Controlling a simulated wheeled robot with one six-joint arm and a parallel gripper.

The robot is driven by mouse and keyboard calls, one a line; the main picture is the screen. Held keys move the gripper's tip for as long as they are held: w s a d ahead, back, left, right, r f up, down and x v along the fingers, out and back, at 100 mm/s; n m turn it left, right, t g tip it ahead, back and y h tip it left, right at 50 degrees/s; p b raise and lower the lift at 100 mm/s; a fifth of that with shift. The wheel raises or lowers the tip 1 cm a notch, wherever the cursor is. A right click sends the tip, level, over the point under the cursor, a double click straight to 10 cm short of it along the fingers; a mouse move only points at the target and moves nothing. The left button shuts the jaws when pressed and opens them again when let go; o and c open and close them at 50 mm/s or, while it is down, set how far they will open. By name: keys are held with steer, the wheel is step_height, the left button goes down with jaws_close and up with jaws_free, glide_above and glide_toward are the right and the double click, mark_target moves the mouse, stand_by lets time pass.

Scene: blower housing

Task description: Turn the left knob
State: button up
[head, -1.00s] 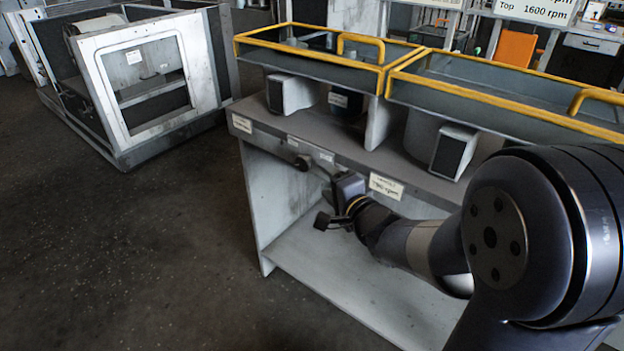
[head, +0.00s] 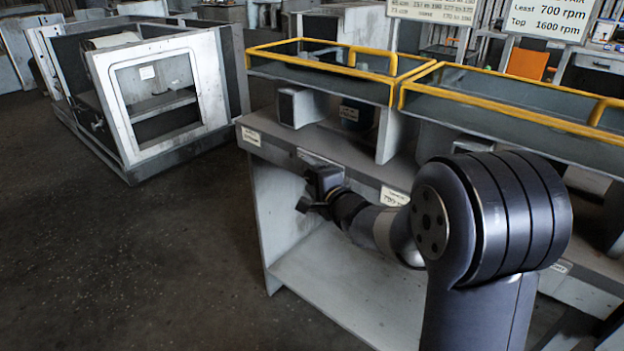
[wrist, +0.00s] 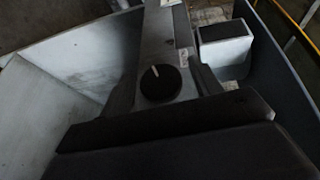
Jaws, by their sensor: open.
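The left knob (wrist: 160,84) shows in the wrist view as a round black dial with a white pointer line, tilted slightly left of straight up. It sits on the narrow grey front strip (wrist: 157,35) of the housing. My gripper (head: 314,192) is at the left part of this front edge in the head view, where it hides the knob. In the wrist view the fingers are open, one on each side of the knob. I cannot tell whether either finger touches it.
The grey bench-like housing (head: 262,195) has yellow-railed covers (head: 398,80) above and an open space below. A label (head: 393,197) is right of my gripper. A white-framed open cabinet (head: 118,130) stands at the back left. The floor (head: 130,260) at left is clear.

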steer(key=c, duration=1)
steer(key=shift+o, duration=0.2)
steer(key=shift+r+p, duration=0.25)
steer(key=shift+p, duration=0.65)
